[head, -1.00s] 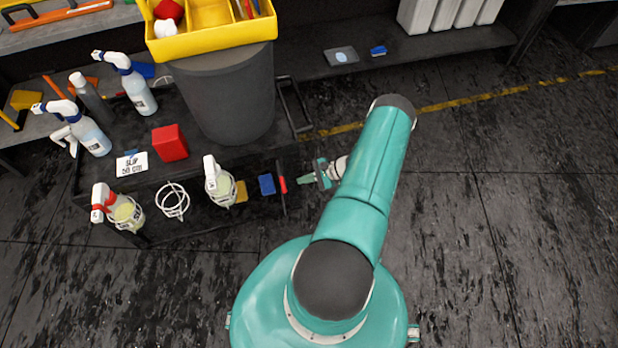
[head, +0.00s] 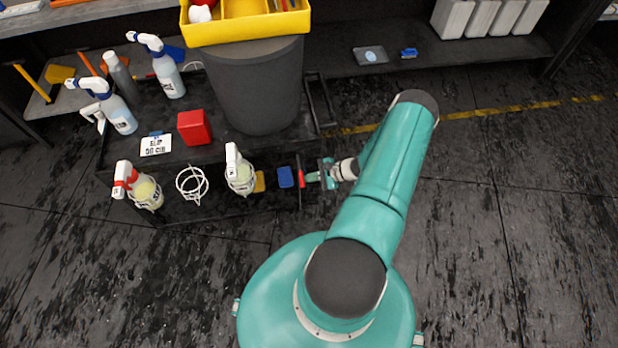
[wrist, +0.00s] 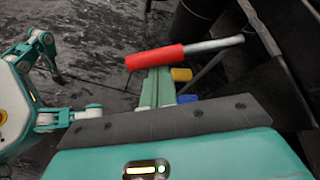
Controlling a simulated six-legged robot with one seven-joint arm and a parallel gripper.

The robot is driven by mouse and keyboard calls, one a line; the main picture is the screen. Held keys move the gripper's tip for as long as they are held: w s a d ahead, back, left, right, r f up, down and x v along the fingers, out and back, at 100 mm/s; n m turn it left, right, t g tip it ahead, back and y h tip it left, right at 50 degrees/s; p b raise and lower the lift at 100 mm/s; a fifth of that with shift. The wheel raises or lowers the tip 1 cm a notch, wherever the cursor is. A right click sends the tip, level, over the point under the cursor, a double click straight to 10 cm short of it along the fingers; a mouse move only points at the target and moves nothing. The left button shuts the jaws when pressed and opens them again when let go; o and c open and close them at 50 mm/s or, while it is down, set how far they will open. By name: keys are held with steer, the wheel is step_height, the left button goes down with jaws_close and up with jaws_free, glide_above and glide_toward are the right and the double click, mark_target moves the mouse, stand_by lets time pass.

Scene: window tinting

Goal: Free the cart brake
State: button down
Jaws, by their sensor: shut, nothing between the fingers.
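The brake lever is a red grip (wrist: 155,57) on a bare metal rod (wrist: 215,45), crossing the upper middle of the wrist view. In the head view the red grip (head: 301,170) shows at the right end of the black cart (head: 158,116). My gripper (head: 309,177) is just right of the grip, its fingers pointing left. In the wrist view my closed green fingers (wrist: 157,78) reach up to the grip, with their tips at or behind it. Nothing is held between them. I cannot tell whether they touch the grip.
The cart carries a grey bin with a yellow caddy (head: 246,28), spray bottles, a red box (head: 194,127) and wire holders (head: 192,184). Blue (head: 285,177) and yellow (head: 259,181) pieces lie near the lever. Floor to the right (head: 500,190) is clear.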

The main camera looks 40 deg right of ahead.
steer(key=shift+s+a+r+m+g, duration=0.15)
steer(key=shift+s+r+m+g, duration=0.05)
steer(key=shift+r+m+g, duration=0.25)
stand_by(0.3)
step_height(320, 180, up, 7)
steer(key=m+g+y, duration=0.3)
steer(key=m+g, duration=0.1)
steer(key=shift+s, duration=0.15)
stand_by(0.4)
steer(key=shift+a+r+m, duration=0.1)
steer(key=shift+m, duration=0.15)
stand_by(0.3)
